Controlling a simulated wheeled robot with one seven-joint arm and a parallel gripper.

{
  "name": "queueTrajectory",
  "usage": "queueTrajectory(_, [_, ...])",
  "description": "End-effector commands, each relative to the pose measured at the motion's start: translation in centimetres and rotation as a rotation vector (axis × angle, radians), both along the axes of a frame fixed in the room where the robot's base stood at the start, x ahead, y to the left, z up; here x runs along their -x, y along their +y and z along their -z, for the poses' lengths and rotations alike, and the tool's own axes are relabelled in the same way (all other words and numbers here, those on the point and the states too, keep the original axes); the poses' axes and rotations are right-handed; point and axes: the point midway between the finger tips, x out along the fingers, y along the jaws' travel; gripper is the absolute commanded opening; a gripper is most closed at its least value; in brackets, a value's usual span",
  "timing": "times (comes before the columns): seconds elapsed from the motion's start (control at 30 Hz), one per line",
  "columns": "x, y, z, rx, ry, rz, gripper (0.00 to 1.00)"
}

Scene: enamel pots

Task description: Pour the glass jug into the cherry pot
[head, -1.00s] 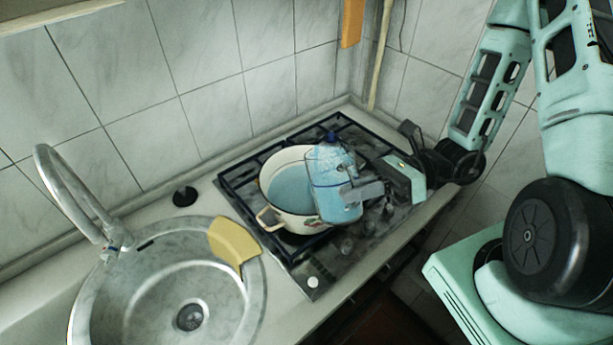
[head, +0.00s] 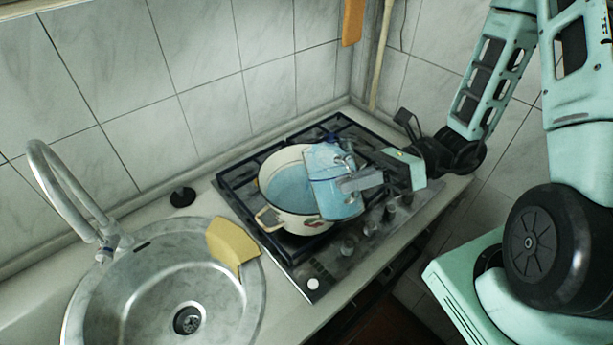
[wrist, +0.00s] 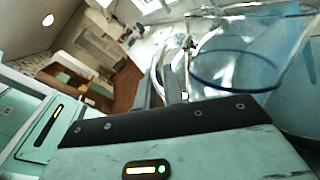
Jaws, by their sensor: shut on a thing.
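The glass jug (head: 333,192) is clear, with light blue liquid in it. It is tilted toward the left, its upper part over the right side of the pot. My gripper (head: 357,183) is shut on the jug from the right. In the wrist view the jug (wrist: 240,62) fills the upper right, with a dark blue ring in it. The cherry pot (head: 272,217) is cream enamel with a red cherry print on its front. It stands on the hob and holds light blue liquid. The jug hides the pot's right rim; no stream is clear.
The pot stands on the black grates of the gas hob (head: 237,188). A small dark blue thing (head: 330,138) shows behind the jug. A round sink (head: 150,290) with a tap (head: 70,195) is at left, a yellow piece (head: 232,242) on its rim. Tiled walls stand behind.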

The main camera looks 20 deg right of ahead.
Motion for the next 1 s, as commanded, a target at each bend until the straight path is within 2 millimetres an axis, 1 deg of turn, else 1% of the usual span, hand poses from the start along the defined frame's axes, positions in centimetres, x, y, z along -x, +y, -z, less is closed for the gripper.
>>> queueTrajectory(1.0, [-0.76,0.12,-0.58,0.001,0.082,-0.001,0.00])
